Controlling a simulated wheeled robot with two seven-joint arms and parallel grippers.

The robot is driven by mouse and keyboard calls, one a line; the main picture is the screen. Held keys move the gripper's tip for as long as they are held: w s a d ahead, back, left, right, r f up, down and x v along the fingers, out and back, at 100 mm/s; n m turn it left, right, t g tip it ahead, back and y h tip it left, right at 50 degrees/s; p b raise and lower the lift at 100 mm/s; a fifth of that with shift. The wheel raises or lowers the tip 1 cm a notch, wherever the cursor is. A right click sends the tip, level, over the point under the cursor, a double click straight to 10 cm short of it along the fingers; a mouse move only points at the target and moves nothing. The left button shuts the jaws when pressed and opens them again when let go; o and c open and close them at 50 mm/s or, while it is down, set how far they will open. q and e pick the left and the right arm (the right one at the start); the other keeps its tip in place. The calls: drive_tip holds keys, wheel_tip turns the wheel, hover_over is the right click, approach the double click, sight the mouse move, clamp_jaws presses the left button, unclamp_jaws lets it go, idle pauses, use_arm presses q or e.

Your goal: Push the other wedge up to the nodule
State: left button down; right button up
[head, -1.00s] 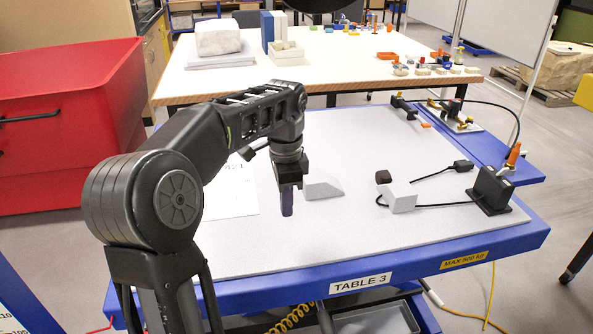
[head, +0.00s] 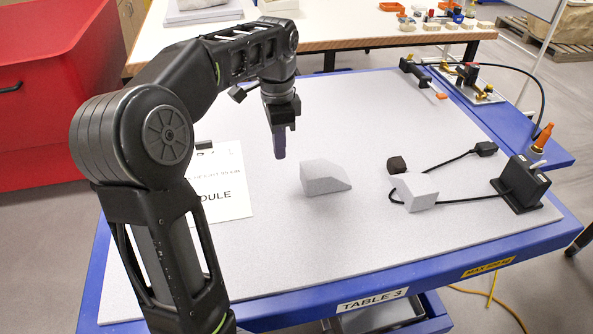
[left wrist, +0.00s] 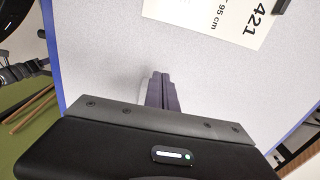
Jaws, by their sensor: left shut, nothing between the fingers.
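A dark brown lump, apparently the nodule (head: 396,165), lies on the grey table mat, right of the middle. A pale block (head: 415,193), probably one wedge, lies just in front of it; I cannot tell whether they touch. A larger light grey wedge (head: 325,179) lies alone to the left, with a clear gap to the nodule. My left gripper (head: 280,156) points down, shut and empty, to the left of this wedge and apart from it in the head view. Its closed fingers (left wrist: 160,92) show in the left wrist view, with a pale shape partly hidden behind them. My right gripper is out of view.
A black cable runs past the pale block between a dark plug (head: 486,148) and a black box (head: 522,184). A printed sheet (head: 221,190) lies left of my gripper. A clamp-like tool (head: 415,72) lies at the back. The mat's front is clear.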

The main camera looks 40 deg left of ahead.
sight(326, 175)
use_arm(q)
wheel_tip(326, 175, down, 10)
drive_tip(key=shift+r+p, duration=0.2)
drive_tip(key=shift+p, duration=0.35)
drive_tip(key=w+d, duration=0.1)
drive_tip(key=w+p, duration=0.1)
drive_tip(key=shift+w+d+f, duration=0.2)
drive_tip(key=shift+w+d, duration=0.1)
drive_tip(key=shift+d, duration=0.1)
drive_tip(key=shift+w+d, duration=0.25)
drive_tip(key=shift+w, duration=0.1)
